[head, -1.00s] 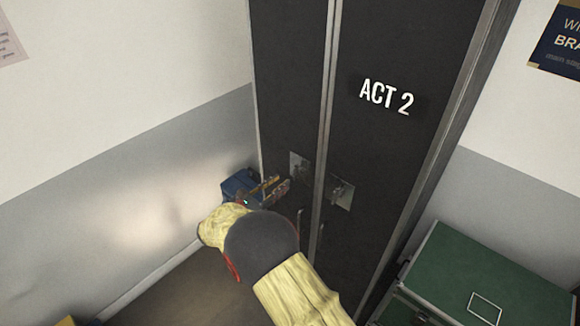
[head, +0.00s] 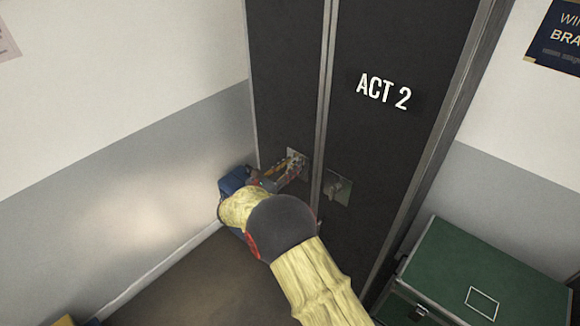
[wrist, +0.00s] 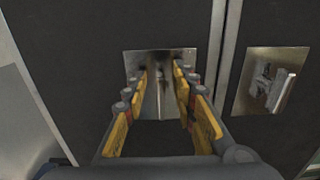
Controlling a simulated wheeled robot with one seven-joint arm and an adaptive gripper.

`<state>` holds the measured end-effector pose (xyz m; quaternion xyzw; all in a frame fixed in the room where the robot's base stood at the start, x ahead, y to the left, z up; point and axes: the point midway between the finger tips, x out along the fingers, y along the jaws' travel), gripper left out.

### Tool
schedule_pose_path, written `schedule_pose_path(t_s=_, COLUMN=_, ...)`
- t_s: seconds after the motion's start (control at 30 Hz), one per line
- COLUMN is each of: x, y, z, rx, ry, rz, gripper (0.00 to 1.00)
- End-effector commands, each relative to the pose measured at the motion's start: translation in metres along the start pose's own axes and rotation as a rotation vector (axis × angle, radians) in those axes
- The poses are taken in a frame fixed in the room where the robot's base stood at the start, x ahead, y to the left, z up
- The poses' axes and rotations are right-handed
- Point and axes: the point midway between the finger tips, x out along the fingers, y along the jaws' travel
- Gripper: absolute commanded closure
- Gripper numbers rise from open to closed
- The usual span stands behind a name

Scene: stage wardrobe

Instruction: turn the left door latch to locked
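The dark wardrobe has a left door (head: 285,75) and a right door lettered "ACT 2" (head: 375,150). The left door latch (wrist: 161,95) sits on a metal plate (wrist: 133,62), also in the head view (head: 298,154). It appears roughly upright in the wrist view, partly shaded and hidden by my fingers. My gripper (wrist: 161,78) is open, its yellow-padded fingers reaching the plate on either side of the latch. I cannot tell if they touch it. In the head view my gripper (head: 291,168) is at the left plate, its wrist covering the door's lower part.
The right door latch (wrist: 275,88) on its own plate is close to the right, beyond the metal door edges (wrist: 226,60). A green case (head: 490,275) stands at the right.

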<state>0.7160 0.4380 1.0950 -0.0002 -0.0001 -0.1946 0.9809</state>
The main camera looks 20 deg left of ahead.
Motion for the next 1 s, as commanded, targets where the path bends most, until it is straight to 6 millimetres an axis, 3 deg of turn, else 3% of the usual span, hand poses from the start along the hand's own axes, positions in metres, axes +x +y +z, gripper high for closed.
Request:
schedule_pose_path(t_s=0.1, x=-0.0001, y=-0.0001, z=-0.0001, rx=0.0, ry=0.0, rz=0.0, gripper=0.73)
schedule_pose_path(t_s=0.57, x=-0.0003, y=0.0004, z=0.0002, rx=0.001, ry=0.0, rz=0.001, gripper=0.99)
schedule_pose_path(t_s=1.0, x=0.0, y=0.0002, z=0.0002, rx=0.006, ry=0.0, rz=0.001, gripper=1.0)
